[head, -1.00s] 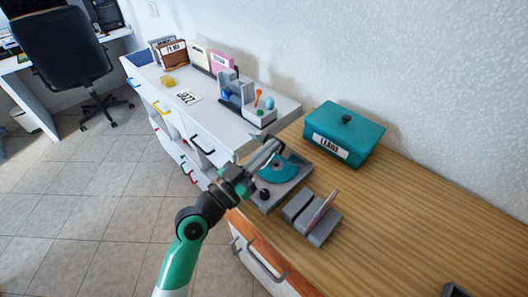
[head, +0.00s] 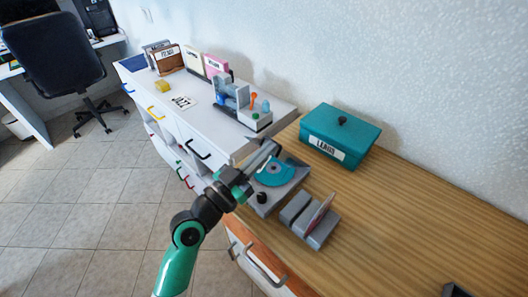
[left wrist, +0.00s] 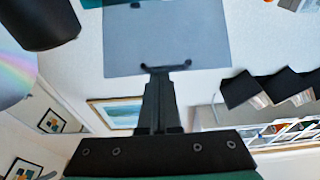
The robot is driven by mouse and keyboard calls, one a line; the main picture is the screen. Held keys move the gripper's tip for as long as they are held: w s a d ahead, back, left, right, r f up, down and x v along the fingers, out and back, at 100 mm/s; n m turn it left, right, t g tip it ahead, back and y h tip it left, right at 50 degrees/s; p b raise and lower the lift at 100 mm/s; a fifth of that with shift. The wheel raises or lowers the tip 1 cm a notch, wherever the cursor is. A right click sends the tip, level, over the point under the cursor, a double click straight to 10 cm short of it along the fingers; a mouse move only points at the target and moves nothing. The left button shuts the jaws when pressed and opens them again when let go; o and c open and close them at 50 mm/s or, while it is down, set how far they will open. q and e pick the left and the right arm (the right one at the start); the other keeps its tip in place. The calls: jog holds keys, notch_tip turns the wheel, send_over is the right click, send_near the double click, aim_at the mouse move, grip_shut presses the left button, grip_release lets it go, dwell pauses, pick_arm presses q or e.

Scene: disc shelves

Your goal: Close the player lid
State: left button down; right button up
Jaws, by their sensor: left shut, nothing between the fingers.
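The player (head: 262,197) is a grey box on the wooden top, with a teal disc (head: 273,172) lying in it. A small dark grey panel shows at its back right, which may be the lid; my gripper hides part of that area. In the left wrist view the shut fingers (left wrist: 160,95) point at a flat grey panel (left wrist: 165,45), probably the lid. Whether they touch it I cannot tell.
A grey rack (head: 303,222) with an upright disc stands in front of the player. A teal lidded box (head: 335,158) is behind it. A white cabinet (head: 205,112) with organisers adjoins on the left. The wooden top at right is mostly clear.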

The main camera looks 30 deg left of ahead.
pick_arm(q)
jog(key=s+a+r+p, duration=0.1)
jog(key=s+a+p, duration=0.1)
jog(key=s, duration=0.6)
jog(key=shift+a, duration=0.25)
